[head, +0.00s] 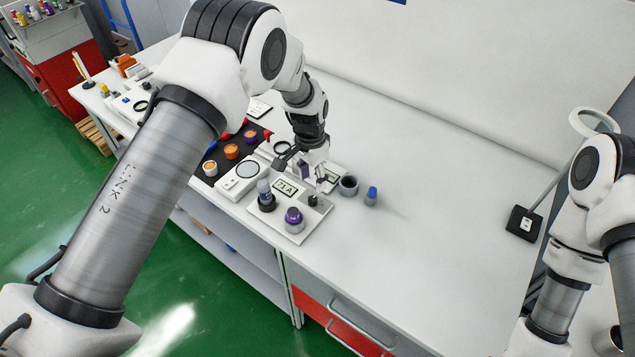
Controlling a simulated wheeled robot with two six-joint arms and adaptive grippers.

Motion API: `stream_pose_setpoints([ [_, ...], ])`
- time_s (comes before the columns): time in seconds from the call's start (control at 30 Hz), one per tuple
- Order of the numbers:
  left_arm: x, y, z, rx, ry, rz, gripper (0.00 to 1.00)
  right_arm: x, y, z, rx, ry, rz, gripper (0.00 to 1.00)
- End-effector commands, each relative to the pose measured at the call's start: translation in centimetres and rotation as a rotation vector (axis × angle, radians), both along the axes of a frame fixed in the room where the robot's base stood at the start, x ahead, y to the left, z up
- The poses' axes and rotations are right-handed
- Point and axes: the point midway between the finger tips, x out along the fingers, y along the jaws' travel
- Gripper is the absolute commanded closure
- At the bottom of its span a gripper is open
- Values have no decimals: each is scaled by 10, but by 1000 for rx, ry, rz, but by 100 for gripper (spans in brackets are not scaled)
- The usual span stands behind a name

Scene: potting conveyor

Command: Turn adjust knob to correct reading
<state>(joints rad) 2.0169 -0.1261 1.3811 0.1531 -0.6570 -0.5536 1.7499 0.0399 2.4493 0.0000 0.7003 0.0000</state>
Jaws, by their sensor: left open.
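A white instrument plate (290,233) lies on the bench near its front edge. It carries a small display (285,187) with dark characters, too small to read for certain. A small dark knob (313,201) stands on the plate right of the display. A grey bottle (265,188) stands in a dark holder and a purple-capped jar (293,216) stands at the front of the plate. My left gripper (302,172) is open above the plate's back edge, behind the display and knob, its fingers apart. My right arm shows at the right; its gripper is out of view.
A round-topped white scale (247,171) sits left of the plate. Orange and purple jars stand on a dark mat (224,157). A dark cup (348,186) and blue-capped bottle (371,196) stand to the right. The bench (430,240) beyond them is clear up to a lamp base (523,222).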

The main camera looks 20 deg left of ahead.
Motion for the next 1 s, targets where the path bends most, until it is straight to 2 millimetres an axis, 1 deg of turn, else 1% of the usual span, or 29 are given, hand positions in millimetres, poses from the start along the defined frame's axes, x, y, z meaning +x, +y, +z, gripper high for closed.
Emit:
stream_pose_setpoints([
  [0.03,-1,0,-6,0,4,0,49,0,0,6,0,1,0,43],
  [0.2,-2,-1,-38,0,4,0,49,0,0,19,0,2,0,43],
  [0.33,-2,-2,-59,0,1,-1,49,0,0,24,0,1,0,43],
  [0.43,-2,-2,-66,0,0,0,49,0,0,25,0,1,0,43],
  [0.63,-2,-2,-68,0,-1,0,49,0,0,24,0,1,0,43],
  [0.67,-2,-2,-68,0,-1,0,56,0,0,24,0,1,0,43],
  [0.7,-2,-2,-68,0,-1,0,70,0,0,24,0,1,0,43],
  [0.77,-2,-2,-68,0,-1,0,91,0,0,24,0,1,0,43],
  [0.8,-2,-2,-68,0,-1,0,100,0,0,24,0,1,0,43],
  [1.0,-2,-2,-68,0,0,2,100,0,0,23,0,1,0,43],
])
